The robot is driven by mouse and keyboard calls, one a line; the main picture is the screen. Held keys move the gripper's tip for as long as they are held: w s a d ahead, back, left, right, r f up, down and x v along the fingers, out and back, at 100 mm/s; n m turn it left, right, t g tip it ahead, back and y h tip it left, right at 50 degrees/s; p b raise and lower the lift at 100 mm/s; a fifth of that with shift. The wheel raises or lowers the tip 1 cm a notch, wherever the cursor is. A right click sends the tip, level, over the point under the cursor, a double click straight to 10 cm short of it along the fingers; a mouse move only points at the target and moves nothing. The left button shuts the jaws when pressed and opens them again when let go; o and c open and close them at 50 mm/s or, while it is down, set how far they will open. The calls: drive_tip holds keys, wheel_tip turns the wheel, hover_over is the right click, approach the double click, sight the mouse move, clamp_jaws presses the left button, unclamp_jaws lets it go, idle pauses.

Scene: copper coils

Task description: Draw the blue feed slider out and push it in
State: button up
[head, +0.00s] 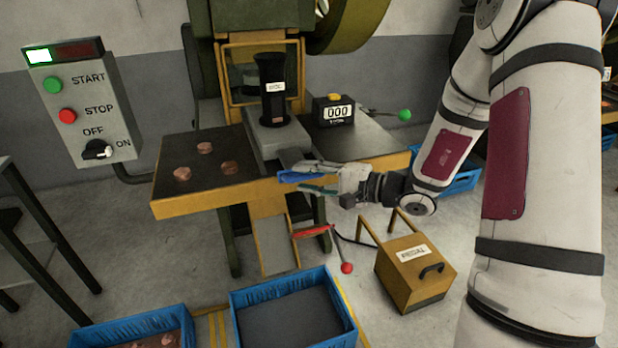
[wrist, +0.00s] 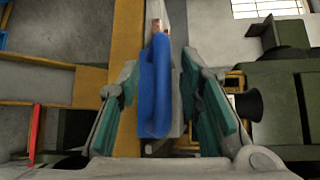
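The blue feed slider's handle (head: 292,177) is at the front edge of the press table, below the black tube. In the wrist view the blue handle (wrist: 156,90) stands between my two fingers, with a grey metal strip beside it and copper at its far end. My gripper (head: 318,180) reaches in from the right at the table edge. Its teal-padded fingers, in the wrist view (wrist: 165,105), are apart, one on each side of the handle, with visible gaps. How far the slider is drawn out is hard to tell.
The press table (head: 165,207) carries several copper pieces at left and a counter (head: 334,110) reading 000. A control box (head: 82,110) with its green lamp lit stands left. A pedal box (head: 415,275), a red-knobbed lever (head: 346,268) and blue crates (head: 290,315) are below.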

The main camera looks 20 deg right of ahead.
drive_tip(key=v, duration=1.2)
drive_tip(key=shift+c, duration=0.5)
